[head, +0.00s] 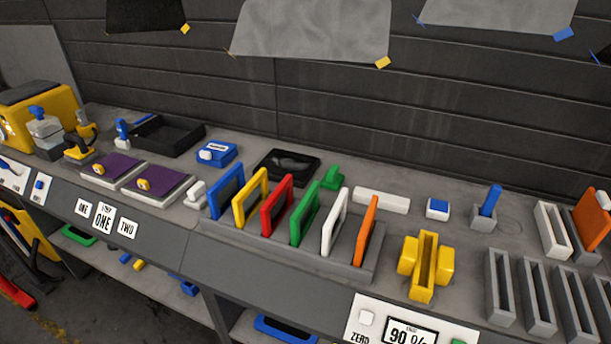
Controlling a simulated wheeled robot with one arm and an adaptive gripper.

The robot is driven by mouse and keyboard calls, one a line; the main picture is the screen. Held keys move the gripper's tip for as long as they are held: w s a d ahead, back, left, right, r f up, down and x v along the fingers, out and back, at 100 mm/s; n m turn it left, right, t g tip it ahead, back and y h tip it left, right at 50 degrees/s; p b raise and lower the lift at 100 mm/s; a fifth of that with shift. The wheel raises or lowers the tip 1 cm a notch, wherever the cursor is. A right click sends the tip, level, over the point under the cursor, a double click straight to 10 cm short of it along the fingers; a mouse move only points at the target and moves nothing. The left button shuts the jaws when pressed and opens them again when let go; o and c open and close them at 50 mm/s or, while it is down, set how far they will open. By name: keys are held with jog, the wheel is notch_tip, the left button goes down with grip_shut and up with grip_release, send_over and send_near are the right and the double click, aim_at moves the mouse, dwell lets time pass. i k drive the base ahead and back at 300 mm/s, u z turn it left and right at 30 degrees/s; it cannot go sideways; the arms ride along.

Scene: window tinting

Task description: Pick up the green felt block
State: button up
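A small green block (333,178) with a raised part lies on the grey bench behind the row of coloured frames. It is likely the green felt block, though I cannot make out its material. The upright green frame (304,214) in the row stands in front of it, to its left. A black tray with dark contents (286,165) is close on its left, and a white bar (381,200) lies to its right. My gripper is not in view.
The grey rack (290,248) holds several upright frames, including a white one (335,222) and an orange one (365,231), along the bench front. A yellow holder (425,264) stands to the right. The dark slatted wall (330,100) closes off the back.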

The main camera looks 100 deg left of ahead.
aim_at(332, 179)
jog(key=u, duration=3.2)
